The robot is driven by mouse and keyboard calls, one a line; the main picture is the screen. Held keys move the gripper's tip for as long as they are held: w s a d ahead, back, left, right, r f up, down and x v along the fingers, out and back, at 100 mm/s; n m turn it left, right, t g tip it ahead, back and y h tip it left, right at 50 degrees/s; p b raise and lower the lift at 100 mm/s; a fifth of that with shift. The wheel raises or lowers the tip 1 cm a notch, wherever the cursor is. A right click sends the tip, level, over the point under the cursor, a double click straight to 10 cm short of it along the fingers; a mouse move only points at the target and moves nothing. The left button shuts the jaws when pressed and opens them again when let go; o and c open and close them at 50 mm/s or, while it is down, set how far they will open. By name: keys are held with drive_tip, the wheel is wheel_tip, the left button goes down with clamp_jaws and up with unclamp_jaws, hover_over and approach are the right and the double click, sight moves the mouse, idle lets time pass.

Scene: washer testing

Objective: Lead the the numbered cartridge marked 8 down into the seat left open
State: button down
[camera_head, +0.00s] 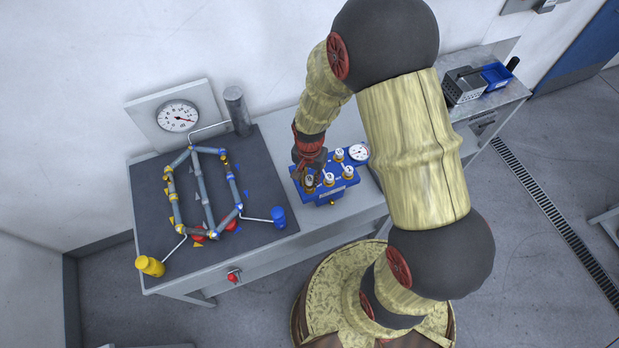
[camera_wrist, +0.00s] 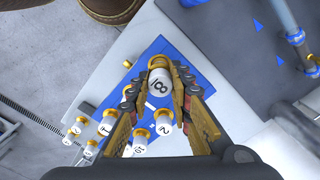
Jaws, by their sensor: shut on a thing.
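The cartridge marked 8 (camera_wrist: 158,82) is a white-capped cylinder with a brass-coloured part, held between the two fingers of my gripper (camera_wrist: 158,90) in the wrist view. In the head view my gripper (camera_head: 309,165) is over the left part of the blue block (camera_head: 329,197). Other white-capped cartridges stand in the block's brass seats, among them one marked 2 (camera_wrist: 164,126) beside the fingers and one marked 1 (camera_wrist: 91,148). The seat under the held cartridge is hidden, so I cannot tell whether its lower end is inside one.
A dark mat with a pipe loop (camera_head: 204,190) lies to the left, with a blue cylinder (camera_head: 279,217) close to the block. A metal box (camera_head: 464,87) and blue bin (camera_head: 497,75) stand at the right.

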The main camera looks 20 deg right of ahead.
sight(309, 184)
drive_tip(key=shift+f, duration=0.1)
drive_tip(key=shift+f+b, duration=1.3)
drive_tip(key=shift+f, duration=0.4)
drive_tip(key=c, duration=1.5)
unclamp_jaws()
drive_tip(key=shift+c, duration=0.2)
drive_tip(key=shift+r, duration=0.1)
